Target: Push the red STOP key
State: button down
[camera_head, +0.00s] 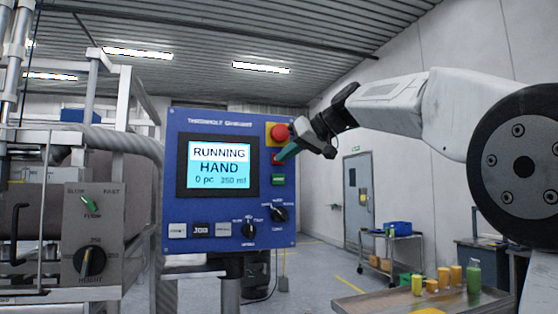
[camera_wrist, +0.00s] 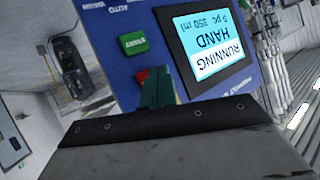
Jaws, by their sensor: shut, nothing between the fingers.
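The red STOP key (camera_head: 275,158) sits on the blue control panel, below the red mushroom button and above the green key. In the wrist view, which shows the panel upside down, a red edge of the key (camera_wrist: 142,74) shows beside my teal fingertips (camera_wrist: 158,88). My gripper is shut and empty, with its tips at the key. I cannot tell whether they touch it. The panel's display (camera_head: 219,165) reads RUNNING, HAND, 0 pc, 350 ml.
The red mushroom button (camera_head: 280,132) on its yellow plate is just above my fingertips. The green key (camera_head: 278,180) is just below. Black rotary knobs (camera_head: 279,214) are lower on the panel. A table (camera_head: 400,301) with several bottles stands at the lower right.

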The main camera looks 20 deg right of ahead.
jog(key=shift+w, duration=0.15)
jog(key=shift+w, duration=0.25)
jog(key=shift+w, duration=0.4)
dwell(0.5)
jog(key=shift+s, duration=0.85)
jog(key=shift+s, duration=0.1)
jog(key=shift+s, duration=2.4)
